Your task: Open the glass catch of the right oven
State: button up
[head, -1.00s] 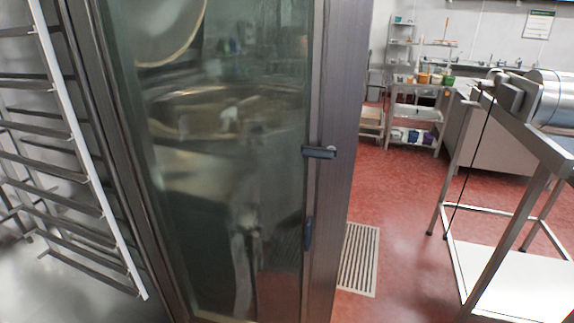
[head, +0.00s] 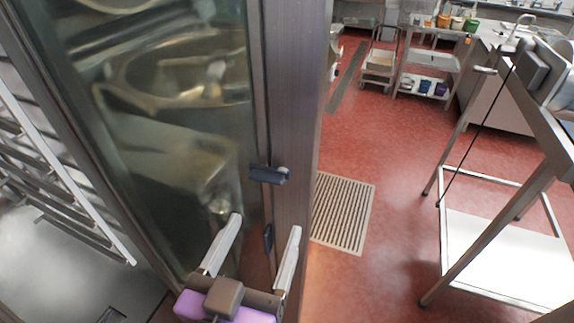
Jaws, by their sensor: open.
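The oven's glass door (head: 140,130) stands swung out at the left of the head view, its metal frame post (head: 298,120) upright along the glass edge. A dark upper catch (head: 266,175) juts out sideways from the frame beside the glass. A smaller dark lower catch (head: 267,238) sits below it, nearly upright. My gripper (head: 265,223) comes up from the bottom, open and empty. In the picture, its two pale fingers lie to either side of the lower catch, with the upper catch above the fingertips. I cannot tell whether the fingers touch anything.
Rack rails (head: 70,200) stand left of the door above a shiny metal surface. A floor grate (head: 342,215) lies right of the frame. A steel stand (head: 505,215) stands at the right. The red floor between is clear. A shelf cart (head: 425,60) stands farther back.

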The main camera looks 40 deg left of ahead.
aim_at(264, 179)
jog(key=shift+m, duration=0.3)
jog(key=w+a+r, duration=0.1)
jog(key=w+a+r+p, duration=0.1)
jog(key=w, duration=0.1)
jog(key=w+a+r, duration=0.1)
jog(key=w+a, duration=0.1)
jog(key=shift+r, duration=0.35)
jog(key=shift+f, duration=0.1)
jog(key=shift+w+a, duration=0.1)
jog(key=shift+w, duration=0.35)
jog(key=shift+c, duration=0.2)
